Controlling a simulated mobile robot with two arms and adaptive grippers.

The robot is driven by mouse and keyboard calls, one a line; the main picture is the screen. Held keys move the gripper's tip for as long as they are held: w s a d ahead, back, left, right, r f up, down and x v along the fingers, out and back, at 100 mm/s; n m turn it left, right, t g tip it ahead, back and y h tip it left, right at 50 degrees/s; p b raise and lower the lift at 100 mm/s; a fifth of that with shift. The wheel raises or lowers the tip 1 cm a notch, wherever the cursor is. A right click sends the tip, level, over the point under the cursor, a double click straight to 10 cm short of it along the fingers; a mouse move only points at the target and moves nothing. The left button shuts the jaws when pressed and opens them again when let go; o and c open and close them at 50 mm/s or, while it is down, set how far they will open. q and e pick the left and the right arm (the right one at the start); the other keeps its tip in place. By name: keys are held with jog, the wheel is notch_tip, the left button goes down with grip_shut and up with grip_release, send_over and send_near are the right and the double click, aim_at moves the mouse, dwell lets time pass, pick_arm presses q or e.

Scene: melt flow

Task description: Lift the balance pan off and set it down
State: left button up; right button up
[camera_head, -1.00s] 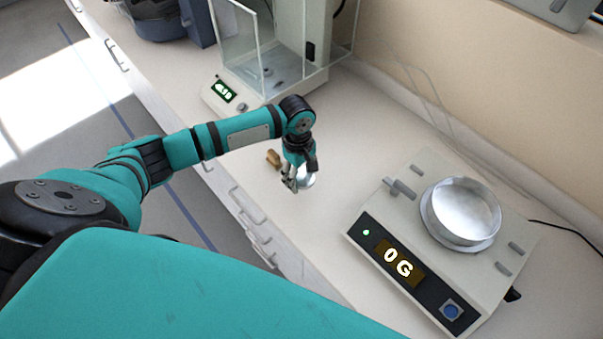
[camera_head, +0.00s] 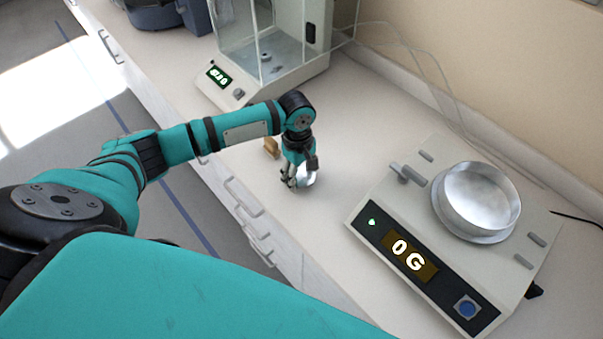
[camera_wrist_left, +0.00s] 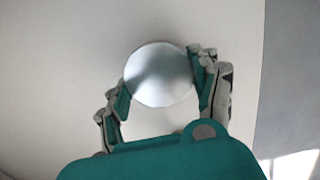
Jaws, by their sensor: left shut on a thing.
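The balance pan is a small, round, shiny silver disc (camera_wrist_left: 160,75). My left gripper (camera_head: 296,178) is shut on it over the bench, with a finger on each side in the left wrist view. In the head view the fingers partly cover the pan (camera_head: 308,178). I cannot tell whether it touches the bench. The glass-walled balance (camera_head: 228,98) stands at the top of the head view, with a lit green display. A small post shows inside on its floor, with no pan on it. My right gripper is not in view.
A second scale (camera_head: 361,208) at the right carries a wide metal dish (camera_head: 480,197) and reads 0 G. A small brass-coloured block (camera_head: 271,147) lies just behind my left gripper. The bench front edge with drawer handles is close. Bare bench (camera_head: 360,130) lies between the two instruments.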

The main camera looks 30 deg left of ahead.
pick_arm(q)
jog(key=o, duration=1.8)
notch_tip(320, 180, up, 12)
jog(key=shift+w+a, duration=0.15)
jog(key=shift+a, duration=0.3)
